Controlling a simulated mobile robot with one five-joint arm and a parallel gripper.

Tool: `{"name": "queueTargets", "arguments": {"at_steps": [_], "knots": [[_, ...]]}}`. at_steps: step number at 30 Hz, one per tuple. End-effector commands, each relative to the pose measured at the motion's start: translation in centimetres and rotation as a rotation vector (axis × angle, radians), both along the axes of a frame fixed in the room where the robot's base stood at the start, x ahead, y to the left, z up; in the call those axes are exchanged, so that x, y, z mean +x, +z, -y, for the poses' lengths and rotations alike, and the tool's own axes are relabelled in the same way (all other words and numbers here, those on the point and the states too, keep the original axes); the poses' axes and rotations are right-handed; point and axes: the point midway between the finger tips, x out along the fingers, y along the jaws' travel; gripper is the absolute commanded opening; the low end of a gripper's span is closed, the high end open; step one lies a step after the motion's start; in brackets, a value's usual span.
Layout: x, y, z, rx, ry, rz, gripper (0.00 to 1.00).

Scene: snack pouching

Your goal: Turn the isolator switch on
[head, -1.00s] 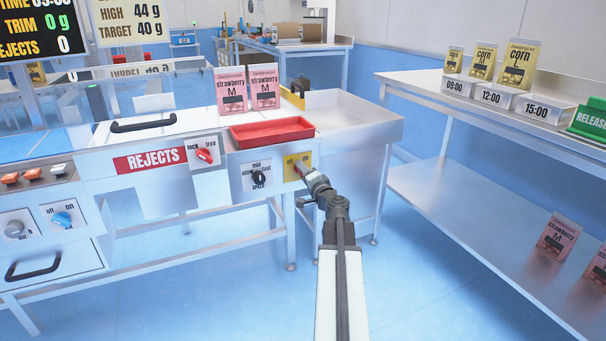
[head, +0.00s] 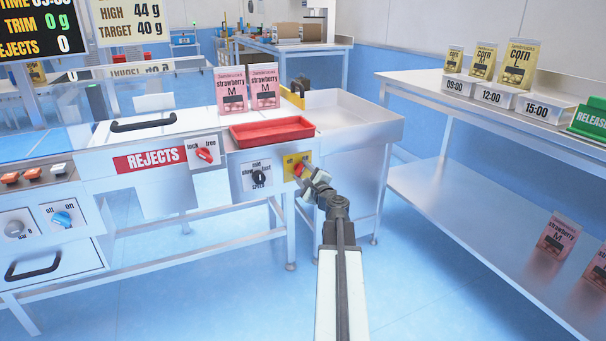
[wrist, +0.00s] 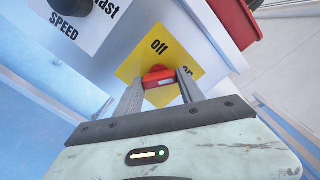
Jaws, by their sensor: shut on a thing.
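The isolator switch is a red knob (head: 298,169) on a yellow plate (head: 290,159) at the right end of the machine's front panel. The wrist view shows the red knob (wrist: 159,74) close up on the yellow plate (wrist: 134,68), with "off" printed above it and "on" to its right, partly hidden by a finger. My gripper (head: 306,177) is at the plate, and in the wrist view its two fingers (wrist: 160,88) are closed on either side of the knob. The knob's exact pointing direction is hard to tell.
A black speed knob (head: 259,178) sits just left of the plate. A red tray (head: 272,132) lies above it, with two pink strawberry pouches (head: 249,89) behind. A steel bin (head: 365,112) stands to the right. The floor between the machine and the right-hand shelf (head: 470,190) is clear.

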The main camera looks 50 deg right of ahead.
Motion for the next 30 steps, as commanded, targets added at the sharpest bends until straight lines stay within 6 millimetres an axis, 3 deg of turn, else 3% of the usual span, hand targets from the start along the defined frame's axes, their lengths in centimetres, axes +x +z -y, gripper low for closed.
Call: {"name": "queueTargets", "arguments": {"at_steps": [12,30], "knots": [[0.04,-0.05,-0.07,0.184,0.001,0.074,0.05],[0.01,-0.05,-0.05,0.215,0.001,0.087,0.05]]}}
